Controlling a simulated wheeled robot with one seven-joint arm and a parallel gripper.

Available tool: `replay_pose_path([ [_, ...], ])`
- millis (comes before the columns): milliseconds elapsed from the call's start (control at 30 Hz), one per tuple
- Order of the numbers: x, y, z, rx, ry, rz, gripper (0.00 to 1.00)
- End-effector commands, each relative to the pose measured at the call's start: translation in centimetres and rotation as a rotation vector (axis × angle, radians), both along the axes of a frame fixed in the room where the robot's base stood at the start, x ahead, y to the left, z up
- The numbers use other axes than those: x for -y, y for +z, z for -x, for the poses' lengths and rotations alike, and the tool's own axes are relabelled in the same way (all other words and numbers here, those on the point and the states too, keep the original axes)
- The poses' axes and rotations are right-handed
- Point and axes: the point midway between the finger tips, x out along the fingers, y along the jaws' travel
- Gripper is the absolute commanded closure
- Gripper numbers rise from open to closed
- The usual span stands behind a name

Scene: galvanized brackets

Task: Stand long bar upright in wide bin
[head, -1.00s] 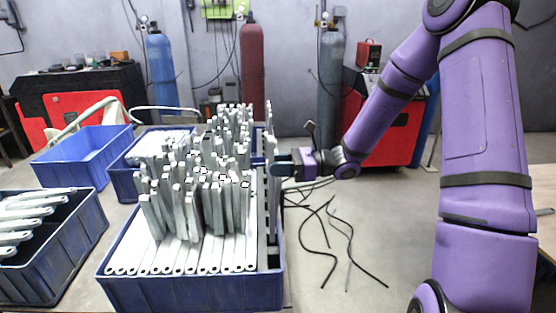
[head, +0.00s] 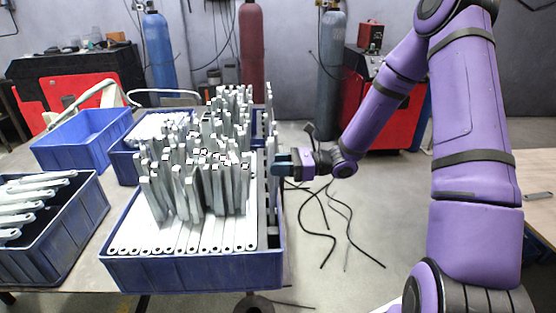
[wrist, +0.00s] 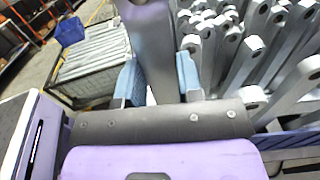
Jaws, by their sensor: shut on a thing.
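My gripper (head: 284,163) is at the right side of the wide blue bin (head: 195,272), shut on a long grey bar (head: 272,168). The bar stands upright at the bin's right side; its lower end is partly hidden, so I cannot tell whether it touches the bin floor. In the wrist view the bar (wrist: 150,45) passes between the blue fingertips of my gripper (wrist: 158,82). Many other bars (head: 215,185) stand packed in the bin, with a flat row of bars (head: 185,240) at its front.
An empty blue bin (head: 62,155) and a bin of lying bars (head: 45,250) stand to the left. Another blue bin (head: 122,175) is behind the wide one. Black cables (head: 330,237) lie on the floor at right. Gas cylinders stand at the back.

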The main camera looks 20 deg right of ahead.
Motion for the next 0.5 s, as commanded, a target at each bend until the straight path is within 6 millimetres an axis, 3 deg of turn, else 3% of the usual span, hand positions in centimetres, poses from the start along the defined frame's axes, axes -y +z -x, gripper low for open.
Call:
replay_pose_path([
  [500, 0.0, -3.0, 0.0, -0.001, 0.001, 0.000, 1.00],
])
